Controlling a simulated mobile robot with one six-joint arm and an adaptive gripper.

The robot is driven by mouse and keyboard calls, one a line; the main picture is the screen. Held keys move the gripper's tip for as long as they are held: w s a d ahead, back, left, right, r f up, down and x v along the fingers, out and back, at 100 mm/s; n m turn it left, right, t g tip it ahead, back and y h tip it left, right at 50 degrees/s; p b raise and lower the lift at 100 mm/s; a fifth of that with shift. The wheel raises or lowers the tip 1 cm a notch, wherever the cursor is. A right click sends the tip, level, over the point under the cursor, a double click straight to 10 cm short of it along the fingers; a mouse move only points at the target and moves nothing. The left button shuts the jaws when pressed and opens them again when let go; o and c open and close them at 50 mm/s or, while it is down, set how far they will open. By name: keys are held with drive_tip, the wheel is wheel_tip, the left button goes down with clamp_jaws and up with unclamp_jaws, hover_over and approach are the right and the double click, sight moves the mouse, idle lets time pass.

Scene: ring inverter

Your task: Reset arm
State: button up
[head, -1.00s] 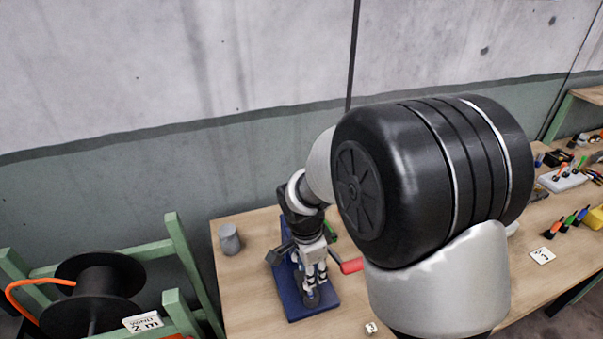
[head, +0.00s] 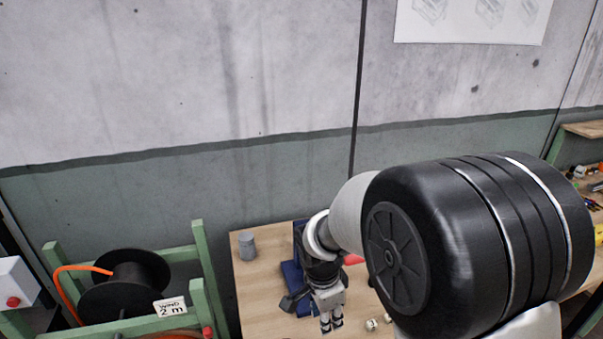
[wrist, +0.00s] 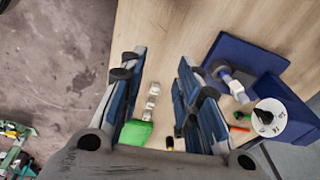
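My gripper (head: 332,318) hangs over the wooden workbench near its front edge, fingers downward. In the wrist view, my gripper (wrist: 160,75) has its two blue-grey fingers wide apart. Nothing is clamped between them. The blue fixture (wrist: 248,55) is to the right of the fingers in the wrist view and carries a white-and-grey part and a round white disc (wrist: 268,118). In the head view the blue fixture (head: 291,272) is partly hidden behind my arm.
Small whitish cubes (head: 372,324) lie on the bench; a green block (wrist: 135,132) shows near the left finger. A grey cylinder (head: 247,244) stands at the bench's left. A black cable reel (head: 125,283) with orange cable sits in a green frame. A concrete wall is behind.

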drive_tip(key=s+d+r+n+t, duration=0.1)
drive_tip(key=s+d+r+n, duration=0.25)
drive_tip(key=r, duration=0.25)
drive_tip(key=s+d+r+n+t, duration=0.1)
drive_tip(key=s+d+r+n, duration=0.25)
drive_tip(key=r, duration=0.25)
drive_tip(key=s+d+r+n, duration=0.1)
drive_tip(key=s+n, duration=0.2)
drive_tip(key=s, duration=0.3)
drive_tip(key=s+r+n+t+y+b, duration=0.1)
drive_tip(key=s+r+n, duration=0.1)
drive_tip(key=s, duration=0.5)
drive_tip(key=shift+d+r+n, duration=0.3)
drive_tip(key=shift+d+n, duration=0.1)
drive_tip(key=shift+n, duration=0.4)
